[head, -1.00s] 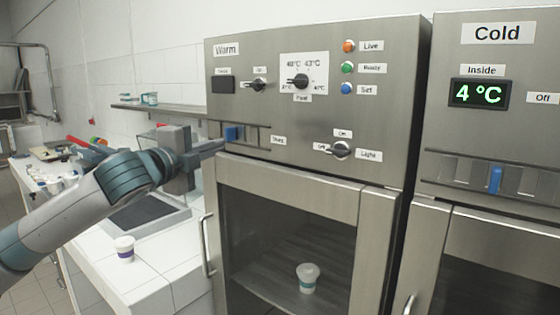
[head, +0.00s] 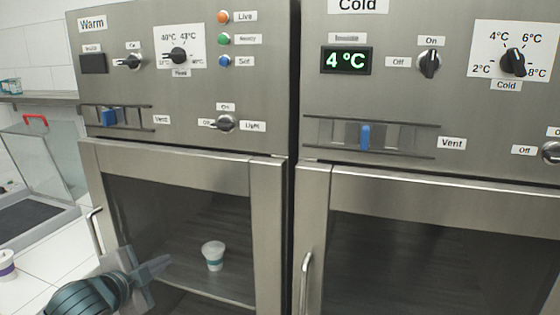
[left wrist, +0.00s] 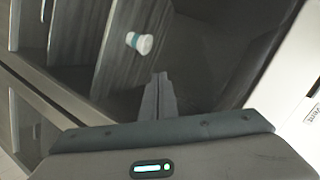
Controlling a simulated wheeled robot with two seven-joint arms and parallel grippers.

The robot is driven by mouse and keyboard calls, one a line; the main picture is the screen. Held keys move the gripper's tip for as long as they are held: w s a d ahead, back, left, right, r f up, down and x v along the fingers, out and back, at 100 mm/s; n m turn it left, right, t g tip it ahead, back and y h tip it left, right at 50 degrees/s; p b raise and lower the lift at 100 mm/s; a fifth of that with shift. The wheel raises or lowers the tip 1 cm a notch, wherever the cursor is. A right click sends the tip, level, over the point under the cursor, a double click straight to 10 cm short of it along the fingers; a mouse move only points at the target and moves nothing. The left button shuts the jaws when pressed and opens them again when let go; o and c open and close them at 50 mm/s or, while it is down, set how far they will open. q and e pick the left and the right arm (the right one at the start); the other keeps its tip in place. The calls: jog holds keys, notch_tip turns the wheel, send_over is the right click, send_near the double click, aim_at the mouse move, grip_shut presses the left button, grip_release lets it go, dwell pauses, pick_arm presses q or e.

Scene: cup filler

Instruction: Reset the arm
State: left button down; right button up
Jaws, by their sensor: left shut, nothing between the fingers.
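My left gripper (head: 158,268) is low in the head view, in front of the lower part of the warm cabinet's door. It is shut and empty, with its fingers pointing right. The left wrist view shows the closed fingers (left wrist: 159,88) from behind, facing the cabinet's dark door glass. The warm cabinet (head: 180,90) has a blue vent slider (head: 110,117) at the left of its slot. A white cup with a teal band (head: 213,255) stands upright inside behind the glass; it also shows in the left wrist view (left wrist: 139,43). My right gripper is in neither view.
The cold cabinet (head: 400,185) stands right of the warm one, its display reading 4 °C. Both doors look closed, with upright handles (head: 95,230). A white counter with a purple-banded cup (head: 6,265) and a clear-sided box with a red handle (head: 36,121) are at left.

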pick_arm(q)
jog(key=s+d+f+n+g, duration=0.2)
jog(key=s+f+n+g, duration=0.1)
jog(key=s+f, duration=0.7)
jog(key=s+d+f+n+g, duration=0.3)
jog(key=s+f, duration=0.4)
jog(key=f, duration=0.6)
jog(key=s+f+n+g+y, duration=0.1)
jog(key=s+f+n+g, duration=0.3)
jog(key=s, duration=0.7)
jog(key=s+f+n+y, duration=0.1)
jog(key=s+f+n, duration=0.1)
jog(key=s+f, duration=0.65)
jog(key=s+d+f+x, duration=0.1)
jog(key=s+x, duration=0.1)
jog(key=x, duration=0.8)
jog(key=s+d+x, duration=0.1)
jog(key=s+x, duration=0.1)
jog(key=x, duration=0.8)
jog(key=s+f+t, duration=0.1)
jog(key=s+f, duration=0.3)
jog(key=f, duration=0.5)
jog(key=s+f+h, duration=0.1)
jog(key=s+f, duration=0.4)
jog(key=f, duration=0.4)
jog(key=shift+t, duration=0.4)
jog(key=shift+d, duration=0.15)
